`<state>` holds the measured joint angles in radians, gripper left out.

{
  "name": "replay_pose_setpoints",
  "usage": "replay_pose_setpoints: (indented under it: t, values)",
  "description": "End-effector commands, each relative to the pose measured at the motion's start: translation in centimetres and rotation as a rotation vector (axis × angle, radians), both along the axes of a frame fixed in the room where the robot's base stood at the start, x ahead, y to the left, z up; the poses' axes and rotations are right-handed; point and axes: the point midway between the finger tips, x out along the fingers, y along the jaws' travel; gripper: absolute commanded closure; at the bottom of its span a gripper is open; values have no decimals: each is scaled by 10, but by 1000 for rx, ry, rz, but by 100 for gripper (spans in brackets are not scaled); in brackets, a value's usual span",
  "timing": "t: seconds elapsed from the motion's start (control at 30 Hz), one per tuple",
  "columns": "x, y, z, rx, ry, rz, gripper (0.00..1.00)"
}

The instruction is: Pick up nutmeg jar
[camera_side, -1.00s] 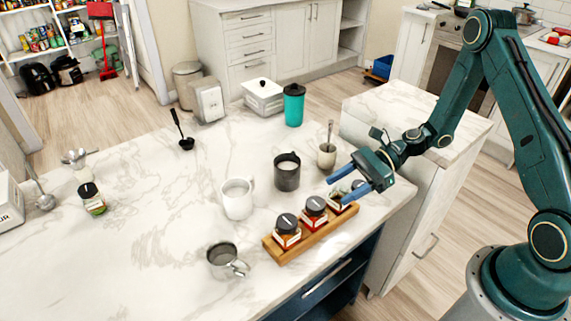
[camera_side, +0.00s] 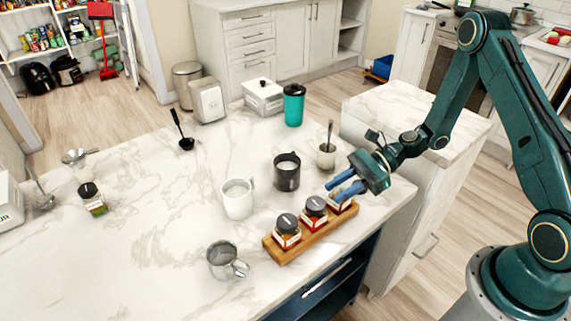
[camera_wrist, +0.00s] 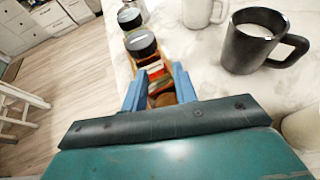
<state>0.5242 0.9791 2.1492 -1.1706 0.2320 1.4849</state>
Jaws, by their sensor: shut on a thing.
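A jar (camera_side: 341,208) stands at the right end of the wooden rack, under my gripper, with its upper part hidden by the blue fingers. Its label cannot be read, so I cannot confirm from the print that it is the nutmeg jar. My gripper (camera_side: 342,187) is shut on this jar, and the jar still appears to be down in the rack. In the wrist view my gripper (camera_wrist: 159,93) has a finger on each side of the jar, whose brownish part (camera_wrist: 164,99) shows between them.
Two dark-lidded jars (camera_side: 287,231) (camera_side: 314,212) stand beside it in the wooden rack (camera_side: 290,255). A dark mug (camera_side: 287,177), a white mug (camera_side: 237,203) and a cup with a spoon (camera_side: 327,157) are nearby. A metal mug (camera_side: 222,262) stands front left.

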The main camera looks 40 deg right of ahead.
Motion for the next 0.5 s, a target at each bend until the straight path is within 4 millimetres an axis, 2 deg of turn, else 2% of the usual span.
replay_pose_setpoints:
  t: [0.5]
  values:
    - [-1,0,4,-2,5,2,98]
